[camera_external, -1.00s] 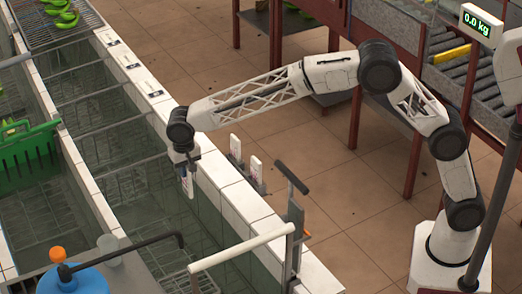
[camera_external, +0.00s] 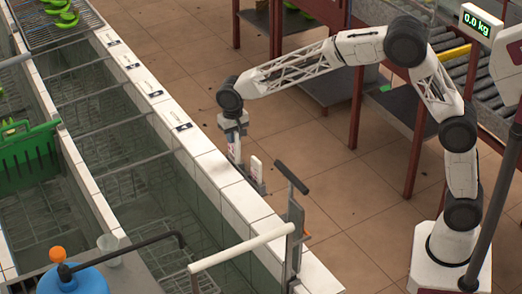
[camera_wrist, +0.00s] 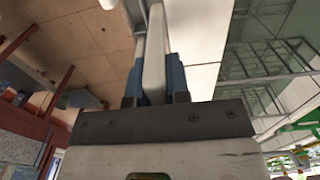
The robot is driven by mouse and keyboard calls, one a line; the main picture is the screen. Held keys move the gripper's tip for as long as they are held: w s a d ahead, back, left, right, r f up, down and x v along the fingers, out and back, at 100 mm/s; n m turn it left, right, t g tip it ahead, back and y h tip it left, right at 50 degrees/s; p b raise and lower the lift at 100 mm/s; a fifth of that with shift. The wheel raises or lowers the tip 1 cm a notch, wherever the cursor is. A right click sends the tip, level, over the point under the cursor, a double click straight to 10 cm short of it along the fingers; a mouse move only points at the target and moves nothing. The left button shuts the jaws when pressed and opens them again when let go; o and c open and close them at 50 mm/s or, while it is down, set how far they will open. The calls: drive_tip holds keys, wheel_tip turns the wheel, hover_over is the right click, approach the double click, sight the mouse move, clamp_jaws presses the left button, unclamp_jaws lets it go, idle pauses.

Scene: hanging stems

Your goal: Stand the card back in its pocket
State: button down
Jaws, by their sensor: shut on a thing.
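My gripper (camera_external: 235,132) is over the outer edge of the tiled wall, pointing down. In the wrist view my gripper (camera_wrist: 154,82) is shut on a pale, narrow card (camera_wrist: 154,50), seen edge-on between its blue fingers. In the external view the held card (camera_external: 232,148) shows below the fingers, in line with the pocket rack on the wall's outer side. It overlaps what stands there, so I cannot tell whether its lower end is inside a pocket. Another white card (camera_external: 256,168) stands upright in the rack just to the right.
The white tiled wall (camera_external: 213,167) runs beside the water tanks, with several flat labels (camera_external: 183,127) on its top. A dark T-shaped handle (camera_external: 291,177) and a pale rail (camera_external: 240,248) rise nearer the camera. A green crate (camera_external: 28,150) is at left.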

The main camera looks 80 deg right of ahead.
drive_tip(key=s+d, duration=0.2)
drive_tip(key=d, duration=0.1)
drive_tip(key=s+d, duration=0.1)
drive_tip(key=shift+d+f, duration=0.15)
drive_tip(key=shift+f, duration=0.05)
wheel_tip(320, 180, down, 6)
drive_tip(key=shift+f, duration=0.15)
idle(0.5)
drive_tip(key=shift+f, duration=1.85)
drive_tip(key=shift+f, duration=0.15)
drive_tip(key=c, duration=1.1)
unclamp_jaws()
